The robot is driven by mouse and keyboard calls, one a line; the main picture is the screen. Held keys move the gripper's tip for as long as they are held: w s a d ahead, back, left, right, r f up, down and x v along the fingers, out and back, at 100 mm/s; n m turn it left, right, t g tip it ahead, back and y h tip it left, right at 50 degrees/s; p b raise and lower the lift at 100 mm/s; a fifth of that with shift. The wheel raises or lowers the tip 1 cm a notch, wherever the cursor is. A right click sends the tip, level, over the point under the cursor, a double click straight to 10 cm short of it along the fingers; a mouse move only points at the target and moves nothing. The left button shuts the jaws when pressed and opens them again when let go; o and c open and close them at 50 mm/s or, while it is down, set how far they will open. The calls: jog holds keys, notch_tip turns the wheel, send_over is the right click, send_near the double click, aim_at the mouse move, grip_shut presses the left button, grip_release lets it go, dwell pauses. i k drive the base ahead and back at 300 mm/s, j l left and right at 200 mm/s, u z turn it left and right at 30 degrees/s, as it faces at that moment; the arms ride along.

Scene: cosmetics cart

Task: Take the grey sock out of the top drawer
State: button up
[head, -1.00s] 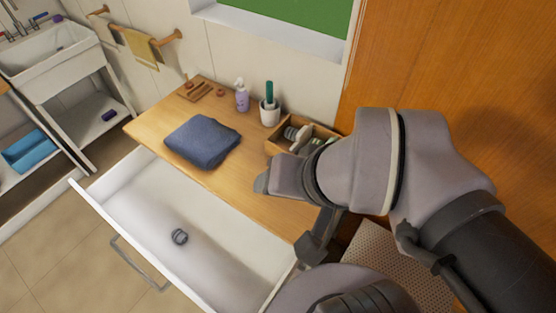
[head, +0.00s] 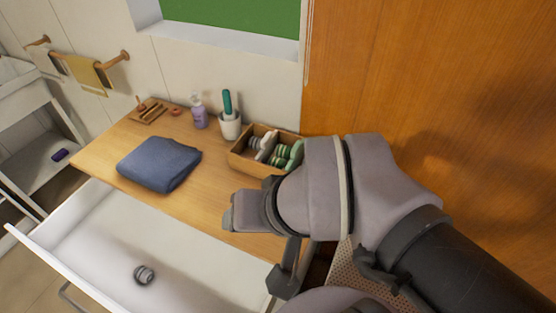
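The grey sock (head: 144,274), a small rolled bundle with dark and light bands, lies on the floor of the open white top drawer (head: 200,258). It sits apart from the drawer walls, towards the front. My arm reaches in from the right, over the right end of the wooden top. A dark part at its end, which seems to be my gripper (head: 284,279), is by the drawer's right side, well to the right of the sock. Its fingertips are not clear, so I cannot tell whether it is open or shut.
On the wooden top (head: 205,205) are a folded blue towel (head: 159,163), a purple pump bottle (head: 199,111), a white cup (head: 230,125) and a wooden box (head: 243,163) of rolled items. An orange wooden panel (head: 440,80) stands at right. The drawer around the sock is clear.

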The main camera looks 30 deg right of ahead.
aim_at(145, 275)
jog(key=k+j, duration=0.15)
jog(key=j, duration=0.15)
jog(key=k+j+u, duration=0.1)
jog(key=j, duration=0.2)
jog(key=k+j+u, duration=0.1)
jog(key=i+j, duration=0.15)
jog(key=j, duration=0.2)
jog(key=i+j+u, duration=0.15)
jog(key=j, duration=0.25)
jog(key=i+j, duration=0.15)
jog(key=j, duration=0.2)
jog(key=i+j+u, duration=0.1)
jog(key=j, duration=0.25)
jog(key=i+j, duration=0.1)
jog(key=i, duration=0.15)
jog(key=u, duration=0.05)
